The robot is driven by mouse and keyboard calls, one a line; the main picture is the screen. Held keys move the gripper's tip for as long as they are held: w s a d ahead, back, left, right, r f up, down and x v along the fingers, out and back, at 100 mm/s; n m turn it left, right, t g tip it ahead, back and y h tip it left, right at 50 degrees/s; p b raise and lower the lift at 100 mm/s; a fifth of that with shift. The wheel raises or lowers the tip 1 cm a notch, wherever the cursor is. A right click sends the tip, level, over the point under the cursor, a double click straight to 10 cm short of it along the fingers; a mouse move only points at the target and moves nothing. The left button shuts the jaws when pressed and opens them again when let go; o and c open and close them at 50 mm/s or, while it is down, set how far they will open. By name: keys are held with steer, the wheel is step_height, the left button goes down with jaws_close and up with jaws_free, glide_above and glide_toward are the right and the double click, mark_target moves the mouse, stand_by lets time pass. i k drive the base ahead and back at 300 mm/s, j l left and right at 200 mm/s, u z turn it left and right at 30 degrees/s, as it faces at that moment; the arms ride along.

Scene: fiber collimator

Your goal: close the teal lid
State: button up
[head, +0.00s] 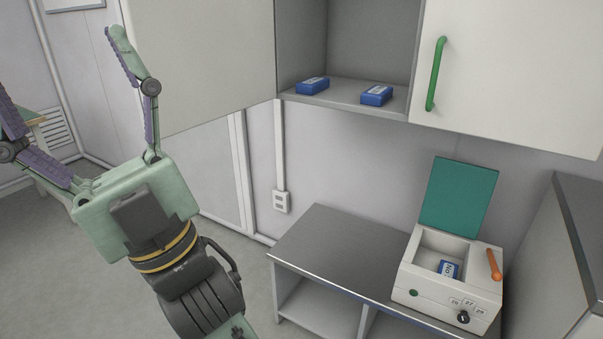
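The teal lid (459,198) stands open, raised upright at the back of a white box-shaped device (437,291) on the grey bench. Inside the device's open compartment lies a blue labelled box (449,269). My gripper (62,92) is on the left side of the head view, with its two fingers spread wide and nothing between them. It is raised well away from the device, far to the left of the lid.
The device has an orange handle (494,265), a green button (413,293) and a black knob (463,317). The bench top (330,247) left of it is bare. Above hangs a cabinet with a green-handled door (510,75) and an open shelf (345,95) holding two blue boxes.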

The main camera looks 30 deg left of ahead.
mark_target(458, 195)
steer(key=j, duration=0.55)
steer(key=i+j, duration=0.15)
steer(key=j, duration=1)
steer(key=i+j, duration=0.65)
steer(key=i+l, duration=0.15)
steer(key=l, duration=0.2)
steer(key=i+l, duration=0.1)
steer(key=l, duration=0.25)
steer(key=z, duration=0.05)
